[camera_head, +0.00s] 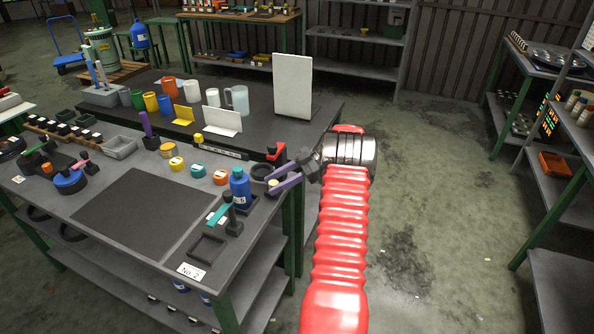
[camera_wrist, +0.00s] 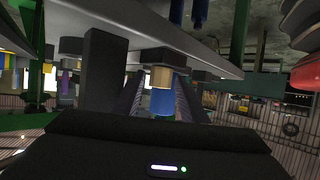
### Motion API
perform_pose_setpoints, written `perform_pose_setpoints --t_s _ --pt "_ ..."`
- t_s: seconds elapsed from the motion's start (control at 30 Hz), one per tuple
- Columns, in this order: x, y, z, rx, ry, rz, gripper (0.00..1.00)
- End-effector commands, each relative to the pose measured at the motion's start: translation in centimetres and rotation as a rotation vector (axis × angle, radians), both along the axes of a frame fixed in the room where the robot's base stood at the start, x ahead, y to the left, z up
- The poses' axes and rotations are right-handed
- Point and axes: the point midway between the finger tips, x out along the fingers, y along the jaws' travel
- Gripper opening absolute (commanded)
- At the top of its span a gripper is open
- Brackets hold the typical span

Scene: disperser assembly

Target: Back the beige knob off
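The beige knob (camera_head: 272,183) is a small pale piece at the right end of the near table, beside the blue bottle (camera_head: 240,188). In the wrist view, which looks upside down, the knob (camera_wrist: 161,78) sits on a dark base, with a blue shape behind it. My gripper (camera_head: 276,176) reaches in from the right, its two pale purple-grey fingers spread apart. In the wrist view the fingers run forward on either side of the knob's line. I cannot tell whether either finger touches it.
A black ring (camera_head: 262,171) and a red-topped piece (camera_head: 276,151) stand close by. A teal-handled piece (camera_head: 219,214) and an empty dark tray (camera_head: 207,250) are nearer the front. The dark mat (camera_head: 140,212) is clear. Open floor lies right of the table.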

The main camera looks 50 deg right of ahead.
Motion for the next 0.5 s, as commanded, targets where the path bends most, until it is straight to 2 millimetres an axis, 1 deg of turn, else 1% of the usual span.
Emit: perform_pose_setpoints --t_s 0.03,0.3,0.5 --pt "-0.3 -0.7 0.3 -0.005 -0.004 -0.006 0.44" --pt "-2.5 -4.1 2.0 -0.007 -0.005 -0.007 0.44" --pt "-4.0 -6.3 3.1 -0.005 -0.004 -0.005 0.44"
